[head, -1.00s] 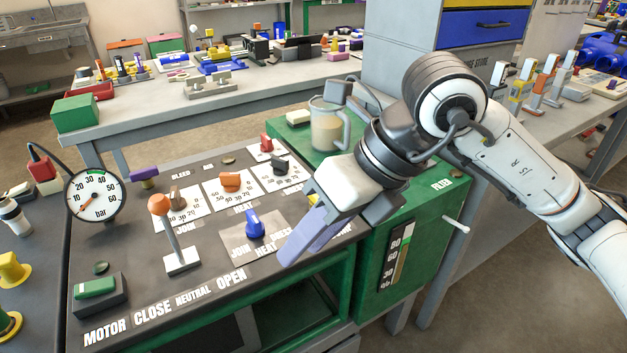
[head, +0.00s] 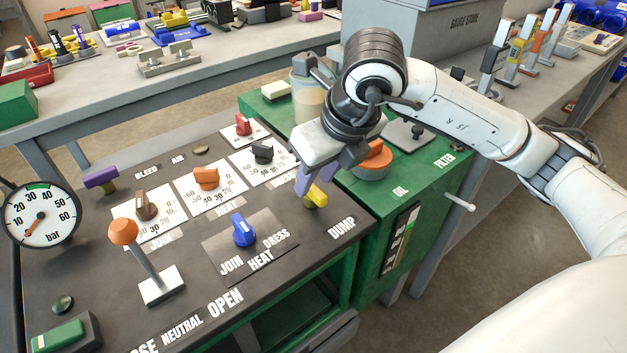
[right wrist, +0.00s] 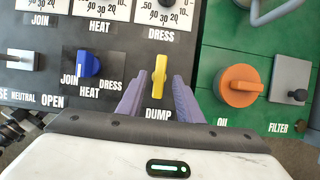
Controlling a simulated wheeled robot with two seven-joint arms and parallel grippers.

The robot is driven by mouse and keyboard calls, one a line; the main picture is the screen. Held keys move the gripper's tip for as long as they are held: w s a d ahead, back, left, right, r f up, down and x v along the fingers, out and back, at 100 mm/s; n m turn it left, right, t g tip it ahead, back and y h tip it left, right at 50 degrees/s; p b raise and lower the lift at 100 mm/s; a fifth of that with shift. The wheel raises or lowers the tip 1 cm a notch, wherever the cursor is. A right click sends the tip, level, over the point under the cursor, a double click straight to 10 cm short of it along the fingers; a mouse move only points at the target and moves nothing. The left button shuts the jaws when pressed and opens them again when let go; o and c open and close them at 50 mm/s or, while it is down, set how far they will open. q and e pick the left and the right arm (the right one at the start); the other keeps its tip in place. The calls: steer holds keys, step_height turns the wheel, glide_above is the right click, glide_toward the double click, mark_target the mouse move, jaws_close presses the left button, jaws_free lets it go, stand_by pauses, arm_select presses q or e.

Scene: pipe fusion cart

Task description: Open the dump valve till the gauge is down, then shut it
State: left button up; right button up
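The dump valve has a yellow handle (head: 316,197) beside the DUMP label at the right of the dark panel; it also shows in the right wrist view (right wrist: 159,77), lying nearly in line with the fingers. My right gripper (head: 312,183) is at the handle. In the right wrist view its purple fingers (right wrist: 158,82) are apart, one on each side of the handle, with gaps between. The gauge (head: 40,215) at the left has its orange needle pointing to the lower left, near the low end below 10 bar. My left gripper is out of view.
An orange-topped lever (head: 124,232), blue selector knob (head: 242,230) and several dial knobs stand on the panel left of the gripper. An orange oil cap (head: 372,160) and a jug (head: 308,98) stand on the green cabinet to the right and behind.

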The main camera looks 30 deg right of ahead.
steer(key=shift+x, duration=0.75)
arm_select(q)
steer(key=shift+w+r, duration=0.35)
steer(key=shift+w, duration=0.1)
arm_select(e)
steer(key=shift+f, duration=0.1)
jaws_close()
steer(key=shift+w+f+b, duration=0.1)
steer(key=shift+b, duration=0.45)
steer(key=shift+n, duration=0.5)
jaws_free()
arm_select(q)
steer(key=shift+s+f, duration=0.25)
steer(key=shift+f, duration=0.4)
